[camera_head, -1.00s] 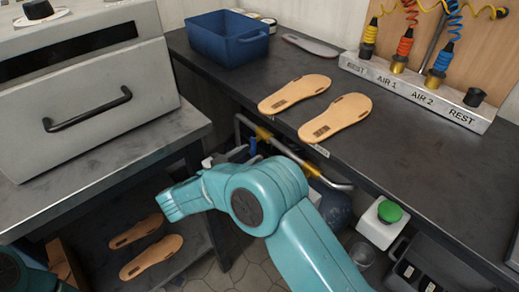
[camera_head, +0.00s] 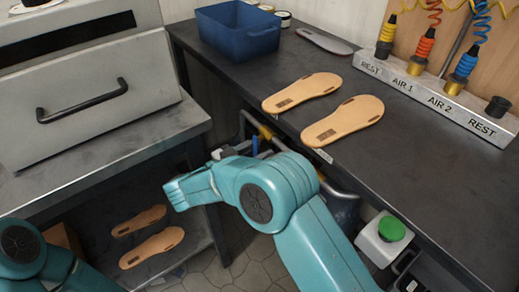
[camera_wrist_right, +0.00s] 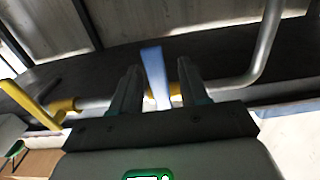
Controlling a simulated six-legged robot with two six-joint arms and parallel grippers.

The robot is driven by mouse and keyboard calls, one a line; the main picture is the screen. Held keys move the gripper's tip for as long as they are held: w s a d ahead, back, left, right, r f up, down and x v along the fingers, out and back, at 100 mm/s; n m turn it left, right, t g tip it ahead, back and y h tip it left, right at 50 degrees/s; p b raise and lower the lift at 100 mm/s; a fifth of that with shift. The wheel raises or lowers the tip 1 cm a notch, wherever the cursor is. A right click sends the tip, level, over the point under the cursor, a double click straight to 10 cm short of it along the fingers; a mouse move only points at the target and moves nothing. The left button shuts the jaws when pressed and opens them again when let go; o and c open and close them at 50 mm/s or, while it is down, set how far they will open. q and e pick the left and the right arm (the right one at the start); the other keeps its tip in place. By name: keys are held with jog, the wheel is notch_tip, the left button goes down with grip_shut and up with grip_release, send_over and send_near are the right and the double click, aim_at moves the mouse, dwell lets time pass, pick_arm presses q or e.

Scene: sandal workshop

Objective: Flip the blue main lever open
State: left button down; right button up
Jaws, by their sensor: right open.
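The blue main lever (camera_head: 255,145) is a narrow blue handle at the pipe under the front edge of the dark workbench. In the right wrist view the lever (camera_wrist_right: 155,72) stands nearly upright, seen between my two dark fingers. My right gripper (camera_wrist_right: 158,70) is open around it in that picture, with a gap on each side; depth and contact are hard to tell. In the head view my right gripper (camera_head: 238,150) is small, left of the lever and partly hidden by my wrist. My left arm shows at the lower left, its gripper out of view.
The grey pipe (camera_wrist_right: 225,93) runs behind my fingers and bends up at right. A yellow handle (camera_wrist_right: 25,102) is at left. Two sandal soles (camera_head: 342,120) and a blue bin (camera_head: 238,38) lie on the bench. A green button (camera_head: 391,229) is at lower right.

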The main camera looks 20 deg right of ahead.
jog(key=shift+s+a+r, duration=0.1)
grip_shut()
jog(key=n+p, duration=0.2)
jog(key=p, duration=0.1)
jog(key=s+n+p, duration=0.1)
jog(key=p, duration=0.2)
jog(key=n+p, duration=0.2)
jog(key=p, duration=0.1)
jog(key=shift+s+d+r+n, duration=0.25)
jog(key=shift+s+d+n, duration=0.05)
jog(key=shift+s+d, duration=0.1)
grip_release()
